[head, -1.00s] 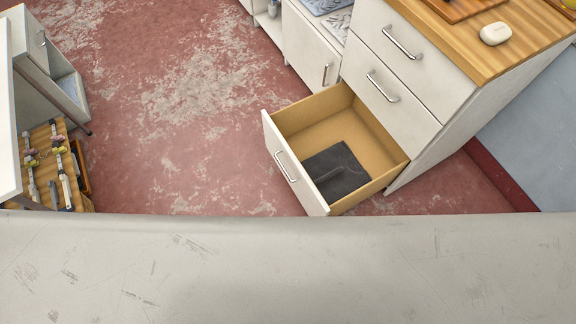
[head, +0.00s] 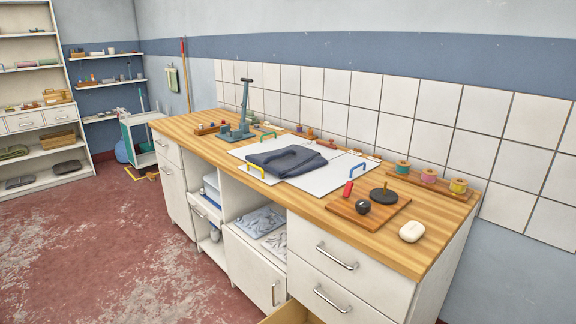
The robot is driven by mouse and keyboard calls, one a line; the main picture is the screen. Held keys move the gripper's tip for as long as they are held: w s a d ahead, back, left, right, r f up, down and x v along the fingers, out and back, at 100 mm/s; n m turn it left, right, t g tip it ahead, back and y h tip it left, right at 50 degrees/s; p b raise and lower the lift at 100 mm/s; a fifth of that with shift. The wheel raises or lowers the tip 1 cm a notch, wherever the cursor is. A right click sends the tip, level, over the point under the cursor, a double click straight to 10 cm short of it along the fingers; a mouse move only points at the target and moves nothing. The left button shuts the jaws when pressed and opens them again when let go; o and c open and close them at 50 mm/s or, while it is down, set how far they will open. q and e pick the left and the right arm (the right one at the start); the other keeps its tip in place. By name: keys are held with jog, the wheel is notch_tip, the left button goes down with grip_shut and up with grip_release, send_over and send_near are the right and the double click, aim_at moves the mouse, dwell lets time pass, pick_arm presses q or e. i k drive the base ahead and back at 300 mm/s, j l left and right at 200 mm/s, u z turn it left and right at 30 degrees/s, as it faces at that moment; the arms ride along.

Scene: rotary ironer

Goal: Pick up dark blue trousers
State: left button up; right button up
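Dark blue trousers (head: 287,161) lie loosely folded on a white folding board (head: 322,180) on the wooden worktop. The cloth covers the middle of the board, and its back edge comes close to the board's far side. Neither of my grippers is in view, so nothing is seen touching the trousers.
The board has yellow (head: 256,171), blue (head: 357,170) and green handles. A teal press stand (head: 238,122) stands left of it. A wooden tray (head: 369,208) with dark knobs and a white soap-like block (head: 412,231) lie to the right. An open drawer (head: 288,314) shows at the bottom edge.

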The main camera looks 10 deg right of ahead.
aim_at(293, 160)
jog(key=i+j+z, duration=0.1)
jog(key=j, duration=0.35)
jog(key=i+j+z, duration=0.15)
jog(key=j, duration=0.2)
jog(key=i+j+z, duration=0.35)
jog(key=j, duration=0.4)
jog(key=i+j+z, duration=0.2)
jog(key=j, duration=0.2)
jog(key=i+j+z, duration=0.15)
jog(key=j, duration=0.3)
jog(key=i+j+z, duration=0.2)
jog(key=j, duration=0.2)
jog(key=k, duration=0.1)
